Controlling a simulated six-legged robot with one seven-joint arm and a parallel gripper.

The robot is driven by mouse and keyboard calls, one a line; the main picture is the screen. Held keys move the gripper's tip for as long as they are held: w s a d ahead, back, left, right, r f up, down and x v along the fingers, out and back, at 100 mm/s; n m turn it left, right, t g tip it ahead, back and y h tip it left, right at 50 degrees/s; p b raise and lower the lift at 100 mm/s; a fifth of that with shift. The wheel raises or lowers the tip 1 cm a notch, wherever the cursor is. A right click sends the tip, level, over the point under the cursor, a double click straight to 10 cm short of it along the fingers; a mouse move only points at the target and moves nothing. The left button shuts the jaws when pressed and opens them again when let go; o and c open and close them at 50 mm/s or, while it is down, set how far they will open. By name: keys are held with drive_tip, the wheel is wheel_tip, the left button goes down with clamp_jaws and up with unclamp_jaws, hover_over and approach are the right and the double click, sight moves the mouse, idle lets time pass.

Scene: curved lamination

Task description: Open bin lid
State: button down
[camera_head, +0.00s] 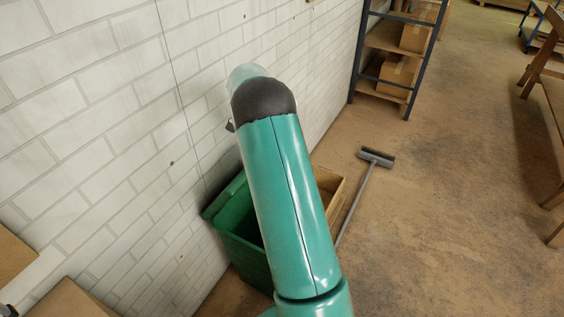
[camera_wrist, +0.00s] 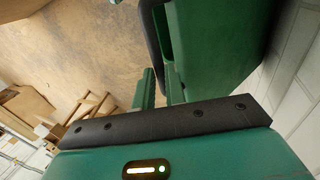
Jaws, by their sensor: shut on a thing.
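A green bin (camera_head: 252,262) stands by the white brick wall in the head view, partly hidden behind my teal arm. Its dark inside shows, and a green lid (camera_head: 226,198) is tilted up on the wall side. My gripper is hidden by my arm in the head view. In the wrist view, my gripper (camera_wrist: 160,82) has its two green fingers close together at a dark curved edge. This edge runs along a large green panel that looks like the bin lid (camera_wrist: 215,45). My gripper is shut on it; the exact contact is hard to see.
A wooden box (camera_head: 328,192) stands right of the bin, and a broom (camera_head: 362,190) lies beside it. A metal shelf (camera_head: 390,50) with cardboard boxes stands against the wall farther back. A brown table (camera_head: 550,75) is at the far right.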

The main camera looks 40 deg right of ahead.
drive_tip(key=w+a+r, duration=0.2)
drive_tip(key=w+a, duration=0.1)
drive_tip(key=w, duration=0.4)
drive_tip(key=shift+w, duration=0.1)
drive_tip(key=c, duration=1.5)
unclamp_jaws()
drive_tip(key=shift+w+f, duration=0.1)
drive_tip(key=shift+o, duration=0.2)
drive_tip(key=shift+d, duration=0.15)
drive_tip(key=shift+r, duration=0.2)
